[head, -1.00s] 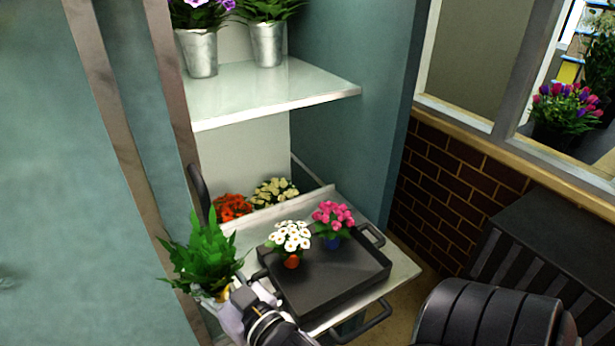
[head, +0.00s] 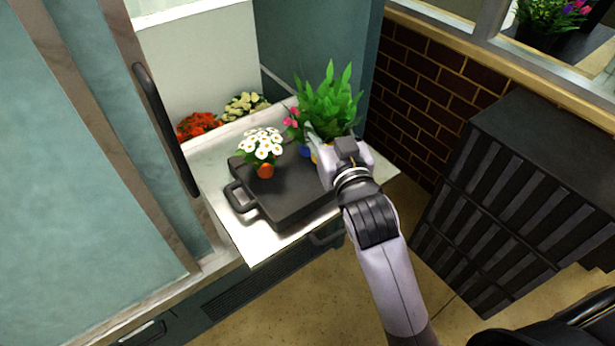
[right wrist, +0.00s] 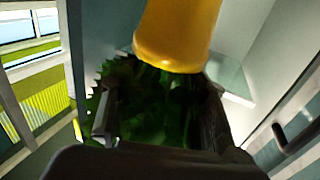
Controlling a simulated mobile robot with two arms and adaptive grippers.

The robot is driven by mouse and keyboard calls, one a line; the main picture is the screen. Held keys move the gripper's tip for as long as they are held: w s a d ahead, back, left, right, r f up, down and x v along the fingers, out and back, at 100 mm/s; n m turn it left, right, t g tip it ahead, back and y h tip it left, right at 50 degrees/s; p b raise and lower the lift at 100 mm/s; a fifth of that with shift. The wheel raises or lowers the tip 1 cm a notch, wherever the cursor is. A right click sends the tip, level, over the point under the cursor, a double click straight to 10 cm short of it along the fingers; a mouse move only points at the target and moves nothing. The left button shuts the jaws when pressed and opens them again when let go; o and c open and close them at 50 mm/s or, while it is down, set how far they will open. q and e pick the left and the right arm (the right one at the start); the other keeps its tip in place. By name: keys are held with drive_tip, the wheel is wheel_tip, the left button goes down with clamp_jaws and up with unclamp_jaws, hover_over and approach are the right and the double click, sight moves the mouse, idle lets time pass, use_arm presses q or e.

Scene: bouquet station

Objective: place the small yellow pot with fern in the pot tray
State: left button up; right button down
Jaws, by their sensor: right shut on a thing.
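The small yellow pot (right wrist: 178,35) with the leafy green fern (head: 330,102) is held in my right gripper (head: 322,160). In the head view only a sliver of yellow shows beside the gripper. The fern is upright at the right rear part of the black pot tray (head: 290,205). I cannot tell whether the pot touches the tray. In the right wrist view the fern leaves (right wrist: 150,115) fill the space between the fingers. White flowers in an orange pot (head: 265,171) stand on the tray. Pink flowers in a blue pot (head: 305,150) are partly hidden beside the fern. My left gripper is not in view.
The tray lies on a pale shelf (head: 222,195) that juts from the cabinet. Red flowers (head: 198,125) and cream flowers (head: 245,105) are behind it. A dark handle (head: 165,128) stands at the left. A black slatted crate (head: 520,190) is at the right. The tray's front part is clear.

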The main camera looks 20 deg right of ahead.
drive_tip(key=w+r+b, duration=0.3)
drive_tip(key=w+b, duration=0.1)
drive_tip(key=w, duration=0.1)
drive_tip(key=shift+w+a+f+b, duration=0.15)
drive_tip(key=shift+f+b, duration=0.35)
drive_tip(key=shift+f, duration=2.7)
drive_tip(key=shift+w+a+f+b, duration=0.1)
drive_tip(key=shift+f+b, duration=0.4)
drive_tip(key=shift+f, duration=2.65)
drive_tip(key=shift+w+a+f+b, duration=0.15)
drive_tip(key=shift+f+b, duration=0.35)
drive_tip(key=shift+f, duration=2.7)
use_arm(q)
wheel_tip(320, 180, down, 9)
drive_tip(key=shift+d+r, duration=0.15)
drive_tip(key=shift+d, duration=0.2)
use_arm(e)
drive_tip(key=shift+s, duration=0.1)
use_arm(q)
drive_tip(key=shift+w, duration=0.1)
use_arm(e)
drive_tip(key=c, duration=1.4)
unclamp_jaws()
drive_tip(key=shift+f, duration=0.25)
drive_tip(key=o, duration=0.5)
drive_tip(key=shift+r, duration=0.1)
